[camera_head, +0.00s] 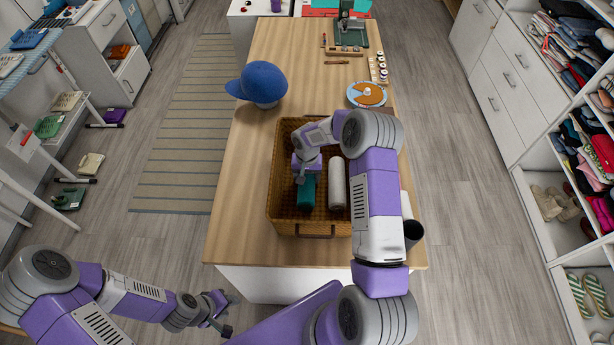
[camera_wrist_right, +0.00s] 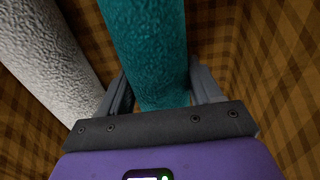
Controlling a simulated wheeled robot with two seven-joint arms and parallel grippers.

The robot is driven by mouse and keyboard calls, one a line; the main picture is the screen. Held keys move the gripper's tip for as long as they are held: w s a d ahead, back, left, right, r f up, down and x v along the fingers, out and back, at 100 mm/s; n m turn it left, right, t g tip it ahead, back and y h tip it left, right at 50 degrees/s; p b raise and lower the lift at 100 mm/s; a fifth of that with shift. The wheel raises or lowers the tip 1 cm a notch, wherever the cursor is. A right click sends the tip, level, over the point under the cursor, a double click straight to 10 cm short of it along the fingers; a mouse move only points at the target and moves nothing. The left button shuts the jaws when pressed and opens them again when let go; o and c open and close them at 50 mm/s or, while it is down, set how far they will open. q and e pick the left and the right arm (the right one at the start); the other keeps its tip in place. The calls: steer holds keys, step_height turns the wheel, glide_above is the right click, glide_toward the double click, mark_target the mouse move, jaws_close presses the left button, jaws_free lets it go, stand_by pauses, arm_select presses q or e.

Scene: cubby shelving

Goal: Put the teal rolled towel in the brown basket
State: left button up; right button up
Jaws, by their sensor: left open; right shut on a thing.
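The brown basket (camera_head: 283,188) is a woven box with handles, standing on the wooden table. The teal rolled towel (camera_head: 306,192) is inside the basket, at its left side in the head view. My right gripper (camera_head: 304,173) reaches down into the basket and is shut on the towel. In the right wrist view, the towel (camera_wrist_right: 150,50) lies between the two fingers (camera_wrist_right: 160,92), with the basket's woven wall (camera_wrist_right: 285,90) around it. Whether the towel touches the basket floor is unclear. My left gripper (camera_head: 222,314) is open and empty, low at the left, away from the table.
A white rolled towel (camera_head: 337,184) lies in the basket beside the teal one; it also shows in the right wrist view (camera_wrist_right: 50,60). A blue cap (camera_head: 262,82) and a round orange-and-blue item (camera_head: 366,95) are behind the basket. The table's left side (camera_head: 240,160) is clear.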

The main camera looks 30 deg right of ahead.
steer(key=shift+f, duration=0.15)
steer(key=o, duration=1.2)
step_height(320, 180, up, 12)
steer(key=shift+r, duration=0.2)
